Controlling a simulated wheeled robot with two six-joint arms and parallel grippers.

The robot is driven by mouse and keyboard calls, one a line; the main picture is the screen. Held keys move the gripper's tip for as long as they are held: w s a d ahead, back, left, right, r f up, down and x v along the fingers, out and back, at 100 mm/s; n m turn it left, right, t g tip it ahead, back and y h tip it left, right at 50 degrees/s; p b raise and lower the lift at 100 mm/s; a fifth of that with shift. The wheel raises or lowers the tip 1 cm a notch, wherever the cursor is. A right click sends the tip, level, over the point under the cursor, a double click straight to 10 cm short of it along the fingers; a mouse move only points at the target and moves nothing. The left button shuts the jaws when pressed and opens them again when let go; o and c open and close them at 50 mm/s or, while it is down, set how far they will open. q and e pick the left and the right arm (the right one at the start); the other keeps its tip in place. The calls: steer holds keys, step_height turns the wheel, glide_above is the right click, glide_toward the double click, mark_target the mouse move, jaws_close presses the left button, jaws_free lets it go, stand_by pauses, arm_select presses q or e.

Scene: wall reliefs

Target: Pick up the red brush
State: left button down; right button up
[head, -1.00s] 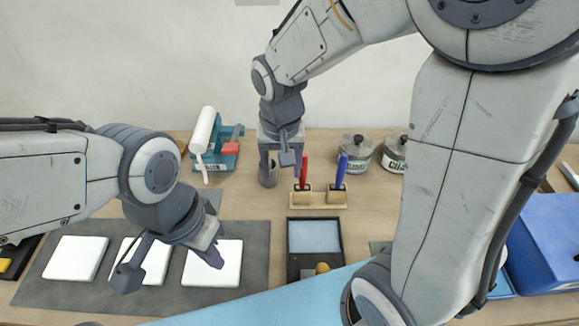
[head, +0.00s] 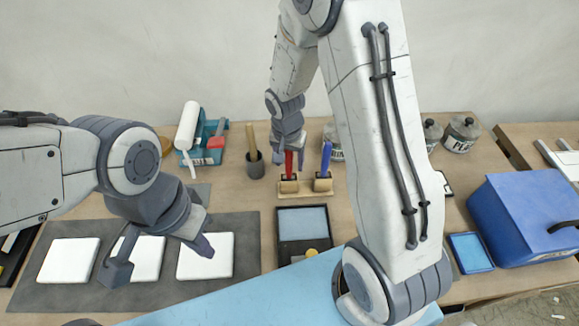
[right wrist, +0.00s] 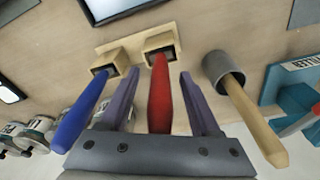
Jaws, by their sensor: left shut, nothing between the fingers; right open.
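The red brush (head: 289,166) stands upright in the left block of a wooden holder (head: 287,187) on the table; its red handle also shows in the right wrist view (right wrist: 160,95). My right gripper (head: 288,150) is over the brush. In the right wrist view my right gripper (right wrist: 160,100) is open, with one finger on each side of the red handle and visible gaps. The brush's lower end is hidden in the holder. My left gripper (head: 160,258) is shut and empty, above the white tiles.
The blue brush (head: 326,157) stands in the holder just right of the red one. A grey cup (head: 255,168) with a wooden handle in it is to the left. A black tray (head: 303,228) lies in front; a blue box (head: 525,215) is far right.

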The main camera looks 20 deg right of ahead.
steer(key=shift+f, duration=0.75)
jaws_close()
